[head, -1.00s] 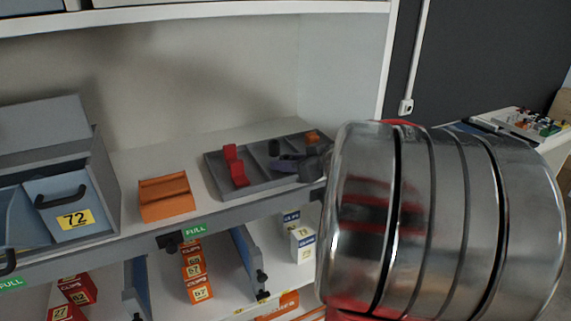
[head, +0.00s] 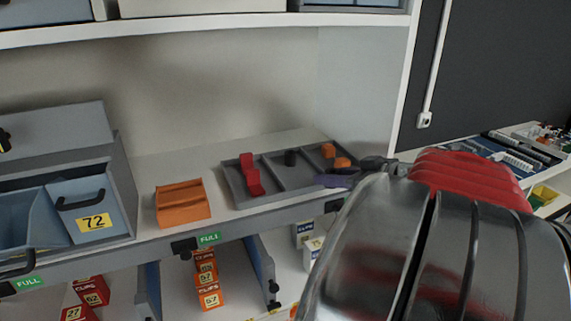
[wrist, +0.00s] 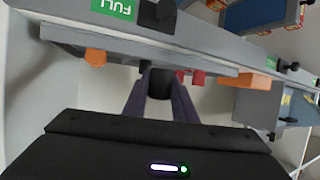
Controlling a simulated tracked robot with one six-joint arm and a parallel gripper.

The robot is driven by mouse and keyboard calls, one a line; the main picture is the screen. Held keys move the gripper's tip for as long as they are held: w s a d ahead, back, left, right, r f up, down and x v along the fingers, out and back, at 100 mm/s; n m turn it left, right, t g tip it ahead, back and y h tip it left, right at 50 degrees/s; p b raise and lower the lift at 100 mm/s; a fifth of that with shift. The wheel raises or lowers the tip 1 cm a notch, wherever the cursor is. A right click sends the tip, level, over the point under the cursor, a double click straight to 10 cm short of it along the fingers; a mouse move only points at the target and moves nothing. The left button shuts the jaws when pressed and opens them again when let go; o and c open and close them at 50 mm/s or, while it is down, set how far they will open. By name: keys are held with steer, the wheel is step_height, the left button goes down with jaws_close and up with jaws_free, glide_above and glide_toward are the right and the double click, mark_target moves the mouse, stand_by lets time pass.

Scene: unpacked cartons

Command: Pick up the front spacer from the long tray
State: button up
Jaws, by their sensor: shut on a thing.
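The long grey tray (head: 238,187) lies on the shelf top, divided into compartments. The held spacer cannot be made out in the head view. Whether it is clear of the tray is hard to tell.
Red pieces (head: 252,181) sit in the tray's left compartment and orange pieces (head: 328,151) in the right one. An orange block (head: 182,204) stands left of the tray, then a grey-blue bin (head: 92,205). An upper shelf (head: 200,29) overhangs.

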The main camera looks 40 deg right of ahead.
steer(key=s, duration=0.8)
steer(key=shift+s+d, duration=0.15)
steer(key=shift+d, duration=0.1)
